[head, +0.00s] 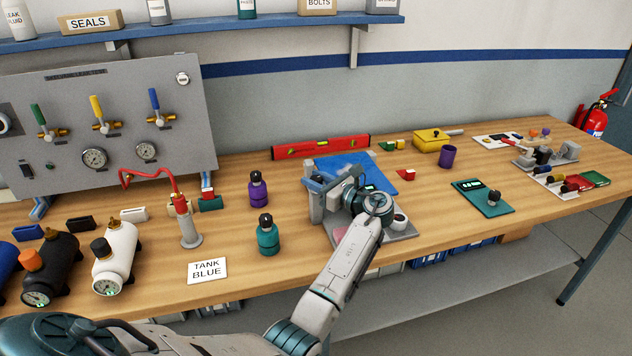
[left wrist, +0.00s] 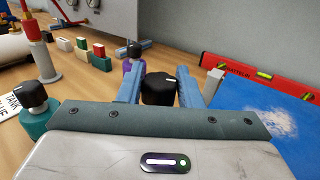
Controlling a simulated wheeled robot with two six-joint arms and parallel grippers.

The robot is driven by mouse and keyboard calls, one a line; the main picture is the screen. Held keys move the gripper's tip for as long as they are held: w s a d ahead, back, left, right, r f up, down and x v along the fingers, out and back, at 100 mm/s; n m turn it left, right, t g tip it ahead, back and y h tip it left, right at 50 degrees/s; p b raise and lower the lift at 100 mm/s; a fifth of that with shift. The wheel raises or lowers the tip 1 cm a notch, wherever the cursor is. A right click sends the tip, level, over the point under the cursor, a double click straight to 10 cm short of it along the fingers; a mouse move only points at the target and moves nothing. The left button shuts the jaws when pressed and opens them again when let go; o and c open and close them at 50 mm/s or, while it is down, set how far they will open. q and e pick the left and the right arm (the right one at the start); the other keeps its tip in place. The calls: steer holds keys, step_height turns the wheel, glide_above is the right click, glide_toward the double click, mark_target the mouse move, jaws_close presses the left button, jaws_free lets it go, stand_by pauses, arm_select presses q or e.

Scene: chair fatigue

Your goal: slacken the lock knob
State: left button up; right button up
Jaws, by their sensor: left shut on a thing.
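A black knob with a white mark (left wrist: 158,88), which I take to be the lock knob, stands between the two blue fingers of my left gripper (left wrist: 160,100) in the left wrist view. The gripper is shut on it. In the head view my left gripper (head: 330,182) reaches over the grey fixture (head: 316,208) at mid bench, and the gripper's body hides the knob. A grey upright post (left wrist: 214,82) stands just right of the fingers in the left wrist view. My right gripper does not show.
A teal bottle (head: 268,238) and a purple bottle (head: 258,190) stand left of the fixture. A blue mat (head: 378,172) and a red level (head: 320,147) lie behind it. A teal board (head: 478,200) lies to the right, with bare bench around it.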

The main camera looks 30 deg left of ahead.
arm_select(q)
steer(key=n+g, duration=0.1)
steer(key=g, duration=0.1)
steer(key=n+g+b, duration=0.1)
steer(key=g, duration=0.1)
steer(key=shift+w+f+n, duration=0.1)
steer(key=shift+n, duration=0.2)
steer(key=n+g+b, duration=0.1)
steer(key=g, duration=0.2)
steer(key=shift+n, duration=0.4)
steer(key=shift+n+g+h, duration=0.5)
steer(key=shift+g, duration=0.3)
steer(key=o, duration=0.9)
steer(key=shift+o, duration=0.2)
